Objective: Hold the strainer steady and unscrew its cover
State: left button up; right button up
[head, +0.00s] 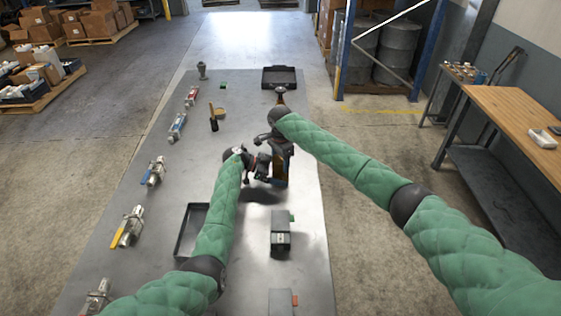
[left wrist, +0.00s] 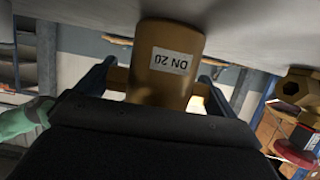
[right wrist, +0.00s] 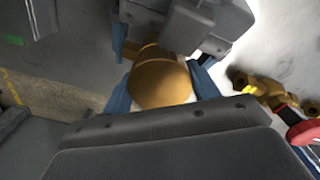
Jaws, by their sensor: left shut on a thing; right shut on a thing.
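The strainer shows in the left wrist view as a brass body (left wrist: 165,90) with a white "DN 20" label. My left gripper (left wrist: 160,84) is shut on that body, its blue fingers on either side. In the right wrist view a round brass part (right wrist: 160,84), which looks like the strainer's cover, sits between the blue fingers of my right gripper (right wrist: 165,90), shut on it. In the head view my left gripper (head: 262,166) and right gripper (head: 281,148) meet over the grey table. The arms and grippers hide most of the strainer there. I cannot tell how far the cover is turned.
On the grey table (head: 225,140), several metal valves (head: 153,172) line the left side. An empty black tray (head: 190,232) lies near my left arm, another tray (head: 279,78) at the far end. A dark box (head: 281,240) stands nearer. A brass fitting with a red handwheel (right wrist: 301,131) is close by.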

jog(key=shift+d, duration=0.1)
jog(key=o, duration=1.1)
